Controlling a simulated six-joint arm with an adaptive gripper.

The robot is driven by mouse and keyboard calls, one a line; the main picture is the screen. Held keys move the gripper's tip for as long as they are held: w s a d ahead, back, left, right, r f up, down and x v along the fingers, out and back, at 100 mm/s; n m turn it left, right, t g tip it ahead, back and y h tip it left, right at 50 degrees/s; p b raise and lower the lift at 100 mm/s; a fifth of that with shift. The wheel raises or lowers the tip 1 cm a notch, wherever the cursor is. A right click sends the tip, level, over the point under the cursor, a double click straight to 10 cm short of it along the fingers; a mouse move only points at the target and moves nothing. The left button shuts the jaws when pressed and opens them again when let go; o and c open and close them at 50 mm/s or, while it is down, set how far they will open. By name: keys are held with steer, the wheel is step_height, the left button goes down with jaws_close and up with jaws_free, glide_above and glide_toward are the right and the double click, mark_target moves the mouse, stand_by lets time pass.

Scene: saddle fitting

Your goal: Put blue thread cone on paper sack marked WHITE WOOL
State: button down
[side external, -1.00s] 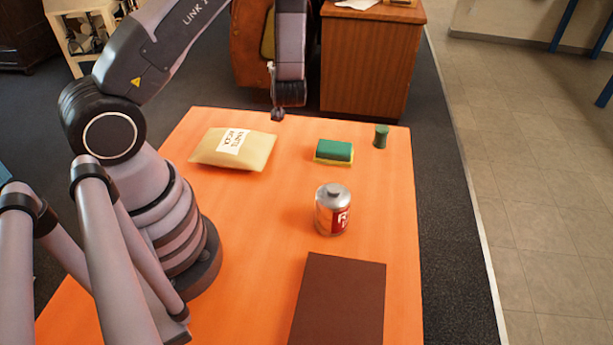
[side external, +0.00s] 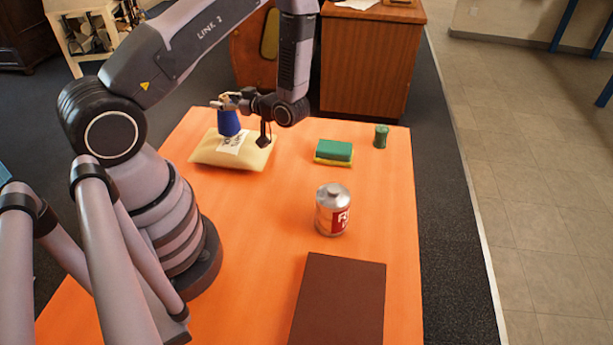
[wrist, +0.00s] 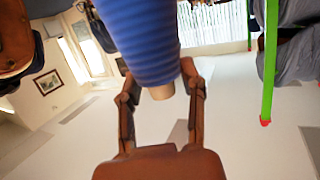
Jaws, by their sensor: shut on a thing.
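The blue thread cone (side external: 228,123) is upright at the far left of the table, in front of or over the paper sack (side external: 205,153) in the side view. The sack lies flat, tan, with a white label partly hidden by the cone. I cannot tell whether the cone's base touches the sack. My gripper (side external: 229,101) is sideways and shut on the cone's narrow top. In the wrist view the ribbed blue cone (wrist: 145,45) shows large, its pale tip (wrist: 161,91) between my gripper's fingers (wrist: 161,88).
A green and yellow sponge (side external: 333,152) and a small green cylinder (side external: 381,137) stand right of the sack. A metal can with a red label (side external: 332,210) is mid-table. A dark brown board (side external: 338,300) lies at the near edge. Orange table (side external: 250,230) between is clear.

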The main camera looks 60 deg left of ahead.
steer(key=shift+f, duration=0.85)
steer(key=shift+f, duration=0.1)
steer(key=c, duration=0.6)
jaws_free()
steer(key=shift+c, duration=0.2)
